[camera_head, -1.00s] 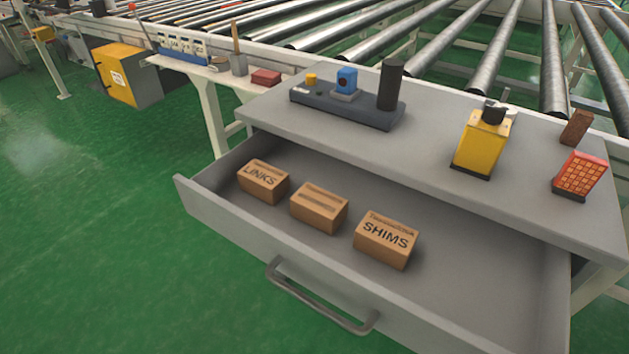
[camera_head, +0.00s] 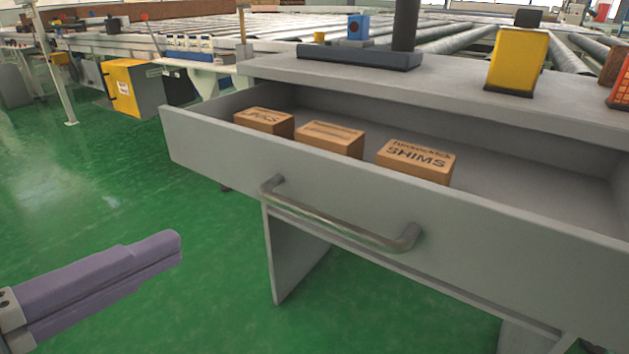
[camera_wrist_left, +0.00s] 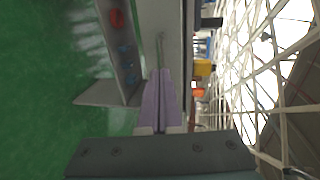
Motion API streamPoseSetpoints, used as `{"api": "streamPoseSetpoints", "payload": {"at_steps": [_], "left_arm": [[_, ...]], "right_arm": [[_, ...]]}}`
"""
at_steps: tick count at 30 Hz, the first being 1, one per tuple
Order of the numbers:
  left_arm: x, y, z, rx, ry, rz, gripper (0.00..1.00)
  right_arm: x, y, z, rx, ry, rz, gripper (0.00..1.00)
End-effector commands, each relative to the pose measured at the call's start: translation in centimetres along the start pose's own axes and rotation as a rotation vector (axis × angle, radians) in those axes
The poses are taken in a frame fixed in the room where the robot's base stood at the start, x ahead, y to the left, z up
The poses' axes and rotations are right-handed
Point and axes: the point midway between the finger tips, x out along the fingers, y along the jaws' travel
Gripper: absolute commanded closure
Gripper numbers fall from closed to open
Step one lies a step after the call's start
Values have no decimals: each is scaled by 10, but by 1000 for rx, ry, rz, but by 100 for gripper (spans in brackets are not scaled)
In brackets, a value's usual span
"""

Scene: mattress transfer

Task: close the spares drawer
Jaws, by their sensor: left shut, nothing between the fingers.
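The spares drawer (camera_head: 330,195) is a grey drawer pulled well out from under the grey bench top. Its bar handle (camera_head: 340,222) runs across the front panel. Inside lie three brown cardboard boxes, the right one (camera_head: 415,163) marked SHIMS, with a middle one (camera_head: 329,138) and a left one (camera_head: 263,122). My left gripper (camera_head: 172,245) has purple fingers, pressed together and empty. It is at the lower left in the head view, apart from the drawer and left of the handle. The fingers also show in the left wrist view (camera_wrist_left: 160,90). My right gripper is not in view.
On the bench top (camera_head: 440,85) stand a dark base (camera_head: 360,57) with a blue part and a black cylinder, and a yellow device (camera_head: 516,60). Roller conveyors (camera_head: 455,40) lie behind. Green floor (camera_head: 110,190) is open to the left.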

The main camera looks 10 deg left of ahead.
Motion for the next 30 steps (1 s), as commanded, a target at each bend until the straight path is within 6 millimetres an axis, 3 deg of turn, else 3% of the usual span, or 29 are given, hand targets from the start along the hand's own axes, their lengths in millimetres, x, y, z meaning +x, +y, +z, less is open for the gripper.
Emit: {"api": "streamPoseSetpoints", "payload": {"at_steps": [9,15,21,30], "left_arm": [[62,2,0,-3,-2,-5,100],[92,2,0,-2,0,-2,100],[107,1,0,-2,0,0,100],[108,1,0,-2,0,2,100]], "right_arm": [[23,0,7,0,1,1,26],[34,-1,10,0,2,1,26],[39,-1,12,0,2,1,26],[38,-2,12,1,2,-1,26]]}}
